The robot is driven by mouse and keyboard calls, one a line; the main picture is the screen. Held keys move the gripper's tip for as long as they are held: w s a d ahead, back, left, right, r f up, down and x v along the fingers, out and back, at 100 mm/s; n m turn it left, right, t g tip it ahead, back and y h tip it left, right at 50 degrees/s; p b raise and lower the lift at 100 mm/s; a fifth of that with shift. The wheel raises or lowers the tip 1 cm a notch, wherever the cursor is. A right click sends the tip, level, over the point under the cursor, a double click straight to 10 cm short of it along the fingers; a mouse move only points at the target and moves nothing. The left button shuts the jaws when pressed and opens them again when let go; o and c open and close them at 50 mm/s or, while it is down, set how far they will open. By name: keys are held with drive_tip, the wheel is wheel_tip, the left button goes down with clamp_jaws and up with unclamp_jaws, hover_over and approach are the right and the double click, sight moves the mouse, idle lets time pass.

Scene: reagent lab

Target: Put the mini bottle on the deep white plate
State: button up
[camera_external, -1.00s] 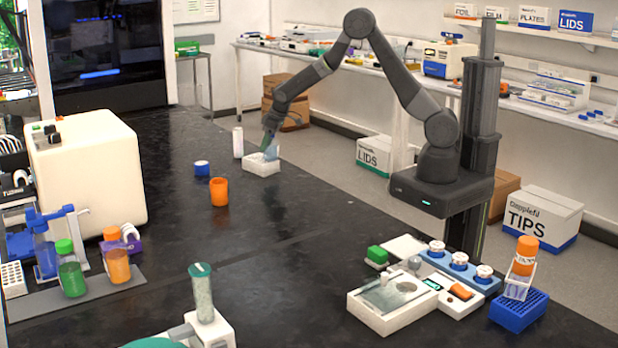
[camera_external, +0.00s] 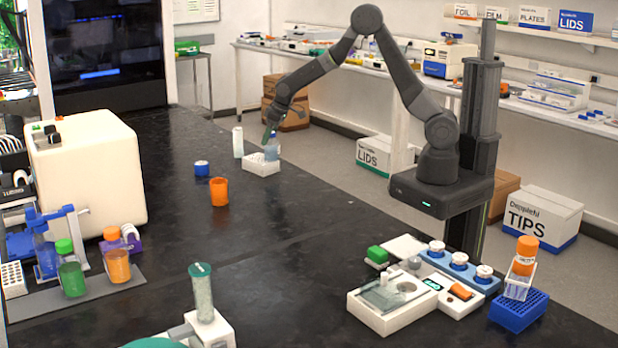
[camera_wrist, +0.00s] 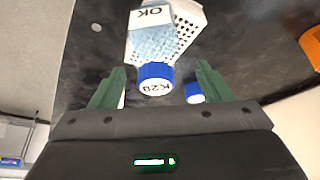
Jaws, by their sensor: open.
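The mini bottle is a clear, light-blue bottle (camera_external: 271,149) standing on the white plate (camera_external: 259,168) on the far part of the dark bench. In the wrist view its blue cap (camera_wrist: 155,78), marked K29, faces me, with an OK label on its body. The perforated white plate (camera_wrist: 190,24) shows under and beside it. My gripper (camera_external: 268,131) is open above the plate, at the bottle's top. In the wrist view the green fingertips (camera_wrist: 160,70) are spread either side of the cap with gaps, not closed on it. The bottle's base is hard to make out.
A white cylinder (camera_external: 238,142) stands just left of the plate. A small blue container (camera_external: 202,169) and an orange beaker (camera_external: 219,191) stand nearer on the left. The bench's right edge is close to the plate. The middle of the bench is clear.

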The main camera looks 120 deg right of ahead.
drive_tip(key=b+v, duration=0.1)
drive_tip(key=v, duration=0.8)
drive_tip(key=shift+r, duration=0.15)
